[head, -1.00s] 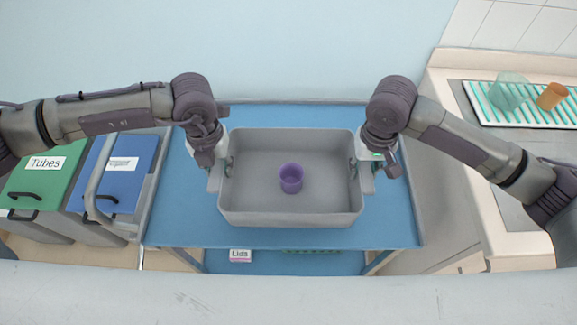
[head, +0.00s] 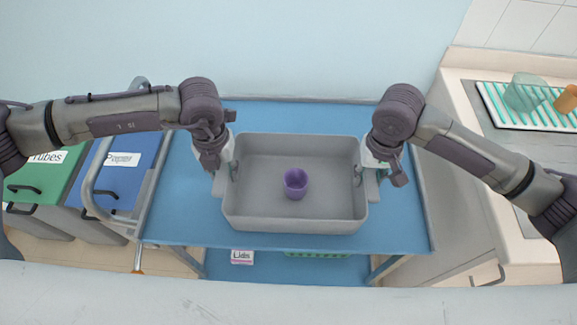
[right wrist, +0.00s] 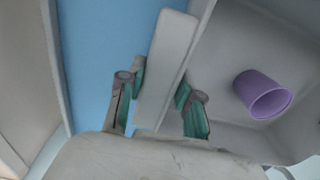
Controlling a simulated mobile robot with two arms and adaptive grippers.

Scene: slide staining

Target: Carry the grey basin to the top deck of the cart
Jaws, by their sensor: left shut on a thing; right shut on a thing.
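The grey basin (head: 260,180) is over the blue top deck (head: 185,215) of the cart in the head view. I cannot tell whether it touches the deck. A purple cup (head: 296,183) stands inside it. My left gripper (head: 227,172) is shut on the basin's left side. My right gripper (head: 366,172) is shut on its right side. In the right wrist view, the green-padded fingers of my right gripper (right wrist: 160,100) close around a grey handle piece (right wrist: 170,60) of the basin, and the purple cup (right wrist: 262,94) shows inside.
A green bin (head: 40,180) and a blue bin (head: 120,180) stand left of the cart. At right, a counter holds a striped mat (head: 510,115) with a teal beaker (head: 523,92) and an orange cup (head: 567,98). A "Lids" box (head: 242,257) is on the lower deck.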

